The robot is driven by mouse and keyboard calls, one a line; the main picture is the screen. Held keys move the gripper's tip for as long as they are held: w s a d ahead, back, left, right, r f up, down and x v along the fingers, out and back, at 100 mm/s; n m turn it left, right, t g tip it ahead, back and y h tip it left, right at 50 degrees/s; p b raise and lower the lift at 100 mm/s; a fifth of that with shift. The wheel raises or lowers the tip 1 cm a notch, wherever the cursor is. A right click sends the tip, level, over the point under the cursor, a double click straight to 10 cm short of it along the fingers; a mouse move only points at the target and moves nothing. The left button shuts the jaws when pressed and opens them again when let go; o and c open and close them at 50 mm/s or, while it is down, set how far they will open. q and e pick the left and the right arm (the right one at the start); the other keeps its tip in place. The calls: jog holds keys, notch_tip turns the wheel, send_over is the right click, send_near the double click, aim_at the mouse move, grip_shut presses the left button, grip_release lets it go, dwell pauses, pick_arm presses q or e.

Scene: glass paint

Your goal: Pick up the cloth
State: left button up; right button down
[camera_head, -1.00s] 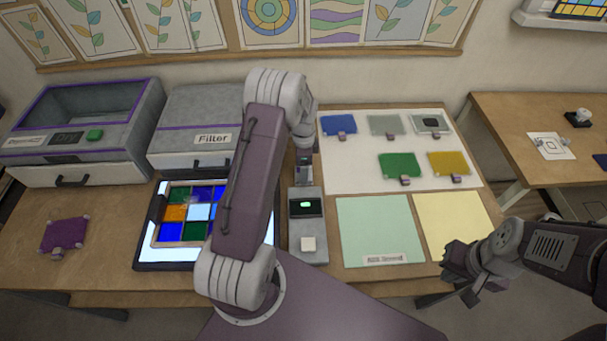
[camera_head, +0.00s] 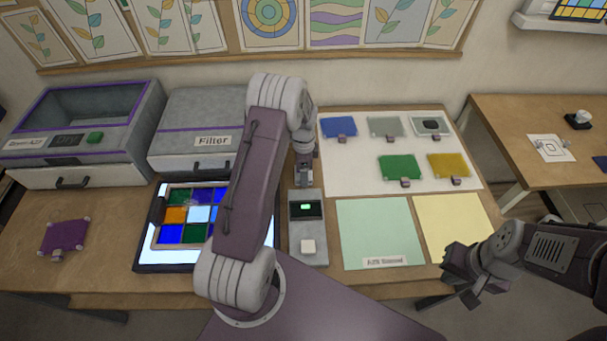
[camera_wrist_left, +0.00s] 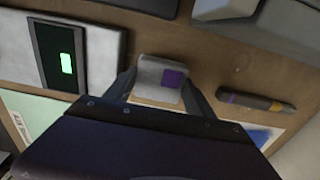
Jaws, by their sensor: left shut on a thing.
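The cloth (camera_wrist_left: 146,76) is a small pale folded piece with a purple patch, seen in the left wrist view between my left fingers. My left gripper (camera_wrist_left: 160,92) is shut on it, one finger on each side, close over the wooden table. In the head view my left gripper (camera_head: 304,176) is just behind the grey device with the green display, and the cloth is hidden there. My right gripper (camera_head: 461,275) is open and empty off the table's front edge, at the right.
The grey device (camera_head: 308,245) stands close to my left gripper. A lit panel with a coloured glass grid (camera_head: 147,252) is to the left. Coloured glass pieces lie on a white sheet (camera_head: 345,175) to the right. A dark marker (camera_wrist_left: 256,102) lies beside the cloth.

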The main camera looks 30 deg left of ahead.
pick_arm(q)
jog(key=r, duration=0.3)
jog(key=shift+d, duration=0.3)
jog(key=d+r+b, duration=0.1)
jog(key=d+r, duration=0.5)
jog(key=d, duration=0.5)
jog(key=shift+r+b, duration=0.3)
jog(key=shift+r, duration=0.05)
jog(key=shift+d, duration=0.1)
